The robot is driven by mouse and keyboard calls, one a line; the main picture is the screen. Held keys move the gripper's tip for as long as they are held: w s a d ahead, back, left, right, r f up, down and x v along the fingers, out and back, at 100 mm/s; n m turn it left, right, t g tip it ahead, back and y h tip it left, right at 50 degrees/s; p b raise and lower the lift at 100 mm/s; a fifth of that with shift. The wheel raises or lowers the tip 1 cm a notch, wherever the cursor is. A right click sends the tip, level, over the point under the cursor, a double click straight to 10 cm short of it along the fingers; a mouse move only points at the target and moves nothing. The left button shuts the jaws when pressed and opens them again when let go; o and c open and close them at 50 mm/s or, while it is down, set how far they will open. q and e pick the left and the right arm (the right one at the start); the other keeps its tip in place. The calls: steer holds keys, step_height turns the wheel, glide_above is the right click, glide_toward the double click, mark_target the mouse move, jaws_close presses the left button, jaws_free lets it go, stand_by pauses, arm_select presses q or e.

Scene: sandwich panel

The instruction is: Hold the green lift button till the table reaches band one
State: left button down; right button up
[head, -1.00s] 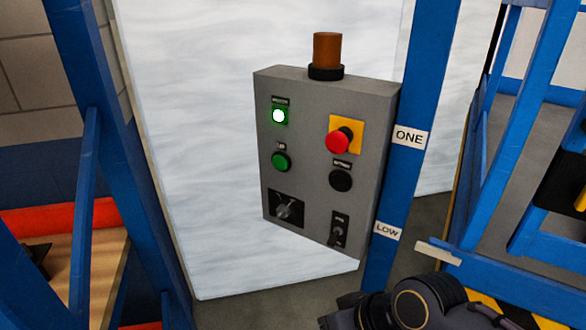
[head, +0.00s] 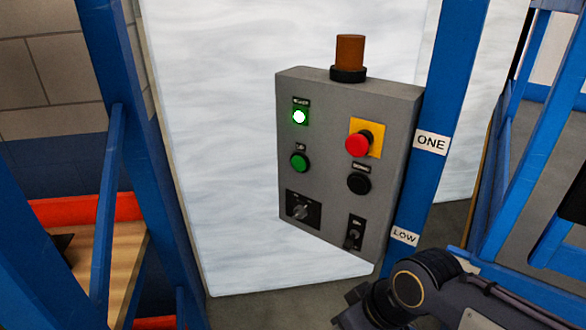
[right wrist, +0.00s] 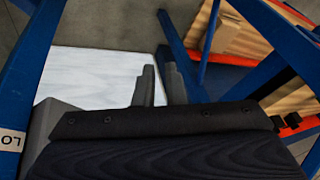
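A grey control box (head: 335,200) stands in the middle of the head view. On its left side are a green button (head: 300,162) with a small label and, above it, a lit green-framed lamp (head: 300,117) glowing white. The blue post (head: 425,175) behind carries the labels ONE (head: 431,142) and LOW (head: 404,236). Which surface is the lift table, and its level, I cannot tell. My right arm is at the lower right, apart from the box. My right gripper (right wrist: 160,82) shows two fingers with a narrow gap and nothing visible between them. My left gripper is out of view.
The box also has a red button (head: 358,144) on yellow, a black button (head: 359,183), two switches and an orange beacon (head: 350,52). A large white panel (head: 220,150) stands behind. Blue frames flank both sides; a wooden surface (head: 125,270) is at left.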

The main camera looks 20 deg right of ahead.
mark_target(298, 164)
steer(key=w+d+n+g+h, duration=0.1)
steer(key=w+n+h, duration=0.1)
steer(key=n, duration=0.1)
steer(key=w+d+n+g+h, duration=0.1)
steer(key=w+d+n, duration=0.1)
steer(key=w, duration=0.1)
steer(key=w+d+n+h, duration=0.1)
steer(key=w+n+h, duration=0.1)
steer(key=n, duration=0.1)
steer(key=shift+w+d+f+n+g+h, duration=0.2)
steer(key=shift+d+f+n+g+h, duration=0.1)
steer(key=shift+d+g, duration=0.1)
jaws_close()
steer(key=w+r+n+t+h, duration=0.1)
steer(key=w+r+n+h, duration=0.2)
steer(key=w+n+h, duration=0.45)
steer(key=w+a+r+n+t+h, duration=0.5)
steer(key=w+a+r+n+t, duration=0.2)
steer(key=w+a, duration=0.5)
steer(key=shift+r, duration=0.75)
steer(key=shift+d, duration=0.1)
steer(key=p+x, duration=0.2)
steer(key=x, duration=1.2)
steer(key=shift+w, duration=0.15)
